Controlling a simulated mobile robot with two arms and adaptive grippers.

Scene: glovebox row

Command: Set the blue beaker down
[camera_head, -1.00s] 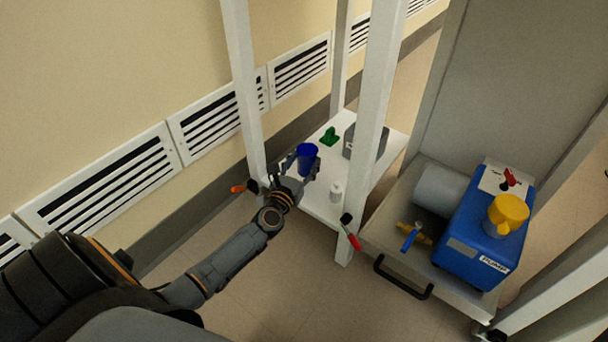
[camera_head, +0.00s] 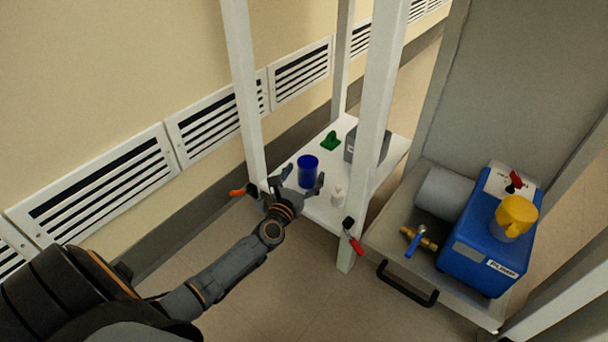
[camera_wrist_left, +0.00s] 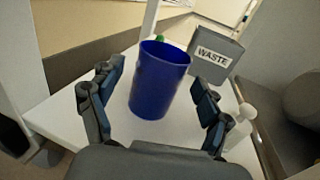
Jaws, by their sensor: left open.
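The blue beaker (camera_head: 307,171) stands upright on the white lower shelf (camera_head: 322,212) of the frame. It also shows in the left wrist view (camera_wrist_left: 160,80), between the fingers. My left gripper (camera_head: 304,186) is open, with its fingers spread to either side of the beaker and a gap showing on both sides. In the left wrist view the left gripper (camera_wrist_left: 155,110) holds nothing. My right gripper is not in view.
A grey box (camera_head: 353,148), labelled WASTE in the wrist view, a green object (camera_head: 330,140) and a small white bottle (camera_head: 337,196) share the shelf. White posts (camera_head: 372,120) flank it. A blue pump (camera_head: 487,235) sits on a cart at right.

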